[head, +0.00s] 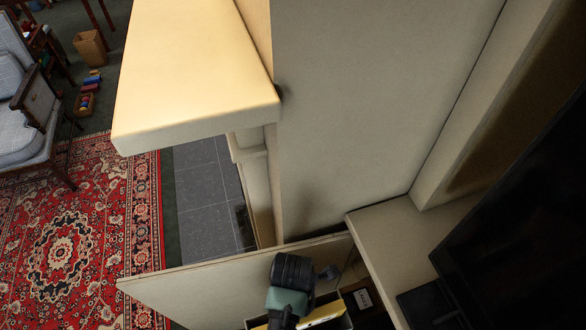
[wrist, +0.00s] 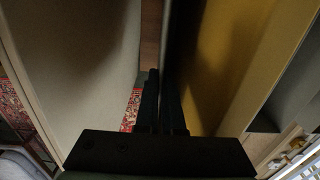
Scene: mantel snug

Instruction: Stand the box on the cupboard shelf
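A yellow box-like thing (head: 326,311) shows partly at the bottom edge of the head view, beside and partly hidden by my arm. In the wrist view a large yellow face (wrist: 238,60), apparently the same thing, stands close on the right of my fingers. My gripper (wrist: 161,78) has its two dark fingers nearly together, with no object visible between them. The fingertips do not show in the head view. A pale upright panel (head: 215,288), apparently an open cupboard door, stands left of my arm. The cupboard shelf cannot be made out clearly.
A pale mantel shelf (head: 195,70) juts out at upper left. A dark screen-like panel (head: 525,220) and a pale ledge (head: 392,232) stand at right. A patterned red rug (head: 60,235) and an armchair (head: 30,120) lie to the left. Space around my gripper is narrow.

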